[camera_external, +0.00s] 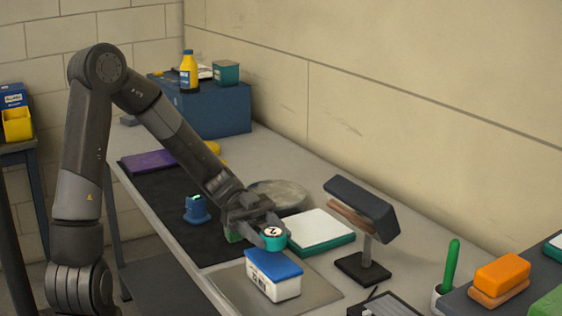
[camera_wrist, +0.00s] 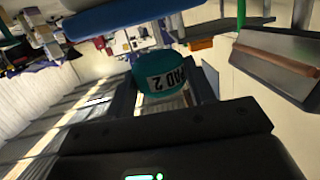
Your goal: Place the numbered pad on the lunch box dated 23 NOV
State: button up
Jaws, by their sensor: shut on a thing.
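My gripper (camera_external: 262,228) is shut on a round teal pad (camera_external: 273,238), with a white top bearing a dark "2". In the wrist view the pad (camera_wrist: 160,72) sits between the fingers (camera_wrist: 163,88) and its label reads "PAD 2". A lunch box (camera_external: 273,284) with a blue lid and white body stands on a grey mat just below the pad. Dark print marks its front, too small to read surely. The pad is close above the lid's far side; I cannot tell if they touch. In the wrist view a blue shape, probably the lid (camera_wrist: 120,20), crosses the top.
A teal box with a white top (camera_external: 318,232) lies behind my gripper. A dark-headed stand (camera_external: 362,208) is to its right. A blue object (camera_external: 196,209) sits on the black mat (camera_external: 160,190). Orange blocks (camera_external: 501,275) and a green-handled item (camera_external: 451,265) are at right.

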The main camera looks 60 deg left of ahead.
aim_at(269, 242)
jog(key=shift+f, duration=1.5)
jog(key=shift+f, duration=0.1)
jog(key=o, duration=0.9)
jog(key=shift+o, duration=0.2)
